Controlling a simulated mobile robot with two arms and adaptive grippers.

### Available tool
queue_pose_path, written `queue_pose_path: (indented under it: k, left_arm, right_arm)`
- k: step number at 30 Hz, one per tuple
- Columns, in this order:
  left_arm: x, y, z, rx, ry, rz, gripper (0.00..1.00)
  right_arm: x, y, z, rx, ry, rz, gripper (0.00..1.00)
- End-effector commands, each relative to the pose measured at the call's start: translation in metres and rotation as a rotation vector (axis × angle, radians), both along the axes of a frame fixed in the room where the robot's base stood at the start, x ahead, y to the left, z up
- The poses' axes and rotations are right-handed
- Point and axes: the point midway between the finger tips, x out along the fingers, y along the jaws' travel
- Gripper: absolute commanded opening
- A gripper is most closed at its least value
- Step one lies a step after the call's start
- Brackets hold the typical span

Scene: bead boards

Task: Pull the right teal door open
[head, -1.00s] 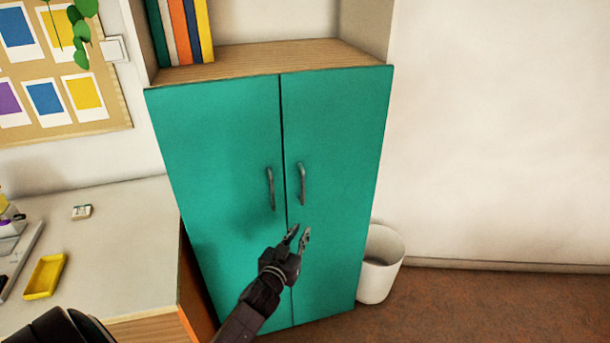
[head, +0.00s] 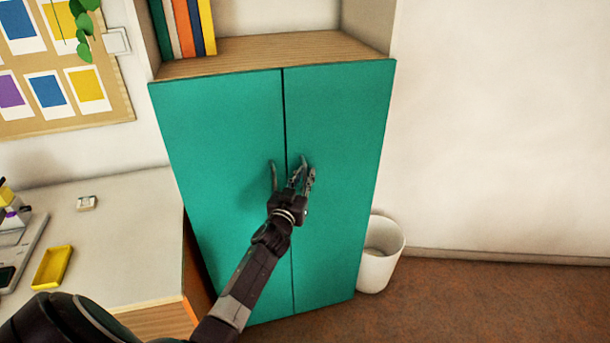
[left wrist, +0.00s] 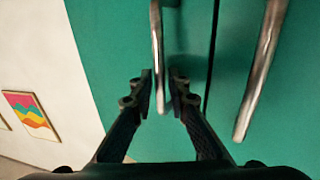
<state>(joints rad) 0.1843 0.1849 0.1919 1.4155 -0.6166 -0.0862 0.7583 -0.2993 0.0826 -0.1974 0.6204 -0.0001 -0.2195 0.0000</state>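The right teal door (head: 340,130) of the cabinet is shut, level with the left teal door (head: 220,130). My left gripper (head: 305,172) is in front of the right door's grey handle, hiding most of it. In the left wrist view, the right handle (left wrist: 157,50) hangs between the two fingertips of my left gripper (left wrist: 160,88), with a gap on both sides. The fingers look open. The left door's handle (head: 273,177) is just beside the gripper and also shows in the left wrist view (left wrist: 262,70). My right gripper is not in view.
A white waste bin (head: 380,255) stands on the floor close to the right door's lower edge. A desk (head: 130,230) with a yellow tray (head: 52,266) is at left. Books (head: 185,25) stand on the shelf above. The floor at right is free.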

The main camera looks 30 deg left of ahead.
Motion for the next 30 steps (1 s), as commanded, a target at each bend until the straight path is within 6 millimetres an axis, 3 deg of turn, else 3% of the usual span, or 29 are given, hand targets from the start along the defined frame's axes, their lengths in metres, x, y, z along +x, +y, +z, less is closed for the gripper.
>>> queue_pose_path:
  k: [7,12,30]
  left_arm:
    - [0.0006,0.0003,0.0003,0.000,-0.001,0.000,0.15]
    - [0.0006,0.0003,0.0002,0.000,0.000,0.000,0.00]
    - [-0.0001,-0.0005,-0.0021,-0.004,-0.001,0.029,0.00]
  right_arm:
    - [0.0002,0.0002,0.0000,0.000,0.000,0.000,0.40]
    - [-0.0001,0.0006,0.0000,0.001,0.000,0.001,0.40]
    - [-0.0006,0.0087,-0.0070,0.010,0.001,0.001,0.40]
